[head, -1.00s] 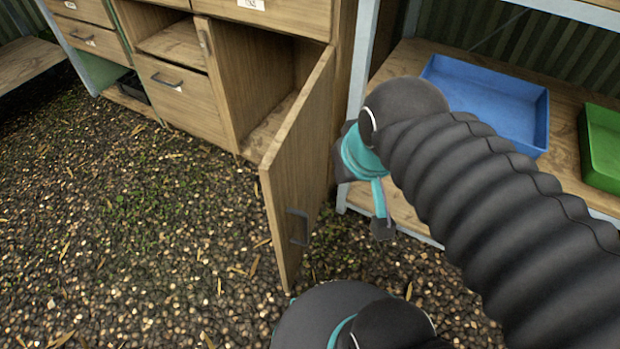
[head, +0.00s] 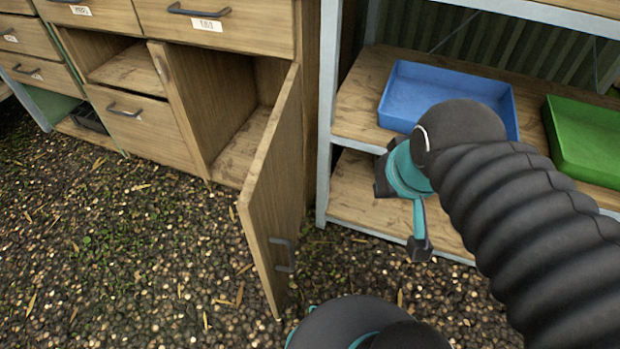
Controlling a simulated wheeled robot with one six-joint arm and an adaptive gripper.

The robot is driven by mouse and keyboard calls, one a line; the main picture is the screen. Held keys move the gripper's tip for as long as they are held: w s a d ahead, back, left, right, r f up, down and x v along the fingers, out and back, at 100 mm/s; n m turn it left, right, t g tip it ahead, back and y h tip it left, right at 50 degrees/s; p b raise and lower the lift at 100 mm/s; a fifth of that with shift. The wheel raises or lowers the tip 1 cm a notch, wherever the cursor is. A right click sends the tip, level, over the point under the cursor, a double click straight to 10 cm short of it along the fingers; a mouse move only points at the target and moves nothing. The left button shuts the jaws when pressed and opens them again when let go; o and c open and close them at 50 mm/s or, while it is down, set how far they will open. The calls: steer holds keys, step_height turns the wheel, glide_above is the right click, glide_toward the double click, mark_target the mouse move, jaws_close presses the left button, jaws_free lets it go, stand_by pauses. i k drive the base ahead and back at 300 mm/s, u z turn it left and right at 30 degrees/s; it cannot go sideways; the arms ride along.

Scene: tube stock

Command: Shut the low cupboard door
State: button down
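The low cupboard door (head: 270,195) is wooden and stands wide open, swung out towards me from the right side of its compartment. A dark grey bar handle (head: 284,254) is on its outer face near the free edge. The open cupboard compartment (head: 238,150) looks empty where I can see in. My gripper (head: 408,215) is to the right of the door, in front of the shelf rack and apart from the door. Much of it is hidden behind my arm, so its opening does not show clearly.
A shelf rack (head: 326,110) stands right of the cupboard, with a blue tray (head: 440,85) and a green tray (head: 585,140) on it. Closed drawers (head: 215,25) are above and left of the compartment. The gravel floor (head: 120,240) left of the door is clear.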

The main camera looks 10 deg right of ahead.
mark_target(270, 204)
steer(key=z, duration=0.8)
steer(key=k, duration=0.85)
steer(key=u, duration=1.65)
